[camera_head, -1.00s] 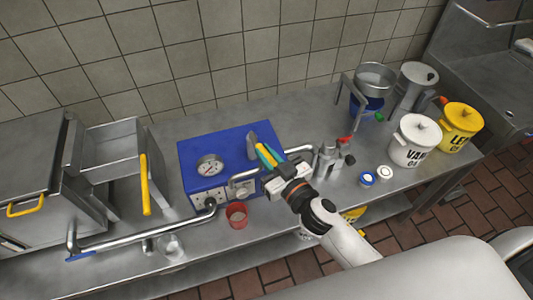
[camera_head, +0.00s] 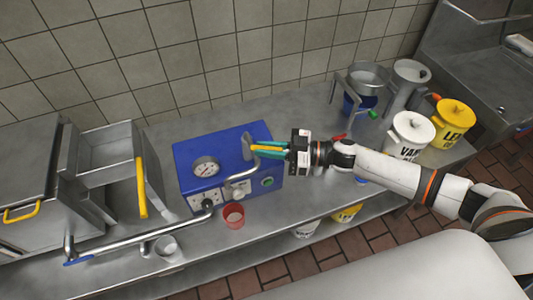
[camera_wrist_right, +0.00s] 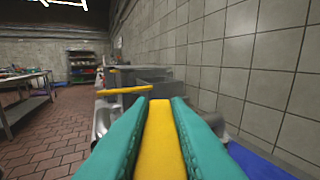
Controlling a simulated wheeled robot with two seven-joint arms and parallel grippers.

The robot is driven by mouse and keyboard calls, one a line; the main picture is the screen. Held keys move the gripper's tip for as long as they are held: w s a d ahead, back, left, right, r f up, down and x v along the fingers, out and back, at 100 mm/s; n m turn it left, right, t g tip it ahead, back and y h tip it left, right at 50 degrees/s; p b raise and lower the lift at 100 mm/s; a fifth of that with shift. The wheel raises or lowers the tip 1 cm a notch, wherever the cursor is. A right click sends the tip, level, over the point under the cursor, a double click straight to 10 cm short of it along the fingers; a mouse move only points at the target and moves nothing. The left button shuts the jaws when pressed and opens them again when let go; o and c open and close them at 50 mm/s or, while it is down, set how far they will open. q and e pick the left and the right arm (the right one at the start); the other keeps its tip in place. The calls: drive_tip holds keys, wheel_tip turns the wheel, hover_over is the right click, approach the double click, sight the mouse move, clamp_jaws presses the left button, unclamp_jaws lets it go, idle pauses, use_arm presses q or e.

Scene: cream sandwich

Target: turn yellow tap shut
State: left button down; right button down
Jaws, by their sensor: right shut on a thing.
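The yellow tap lever (camera_head: 266,149) is at the upper right of the blue box (camera_head: 208,143), beside an upright grey metal piece (camera_head: 247,146). My right gripper (camera_head: 270,150) reaches in from the right, and its teal fingers are shut on the yellow lever, one on each side. In the right wrist view the yellow lever (camera_wrist_right: 163,140) runs between the two teal fingers. The lever's joint with the box is hidden by the fingers. My left gripper is not in view.
A clear glass (camera_head: 168,249) stands at the bench edge. A yellow-handled metal basket (camera_head: 97,158) is on the left. White (camera_head: 408,135) and yellow (camera_head: 453,123) pots stand right, beyond my arm.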

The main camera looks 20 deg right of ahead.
drive_tip(key=n+g+b, duration=0.2)
drive_tip(key=g, duration=0.1)
drive_tip(key=w+n+g+y+b, duration=0.1)
drive_tip(key=n+g+b, duration=0.1)
drive_tip(key=shift+w+d+f+g+y, duration=0.15)
drive_tip(key=shift+g+y, duration=0.15)
drive_tip(key=shift+g, duration=0.1)
drive_tip(key=shift+w+n+g+b, duration=0.1)
drive_tip(key=shift+n+g+b, duration=0.6)
drive_tip(key=shift+g+b, duration=0.4)
drive_tip(key=shift+r+g, duration=0.2)
drive_tip(key=shift+g, duration=0.1)
drive_tip(key=c, duration=1.4)
unclamp_jaws()
drive_tip(key=shift+o, duration=0.2)
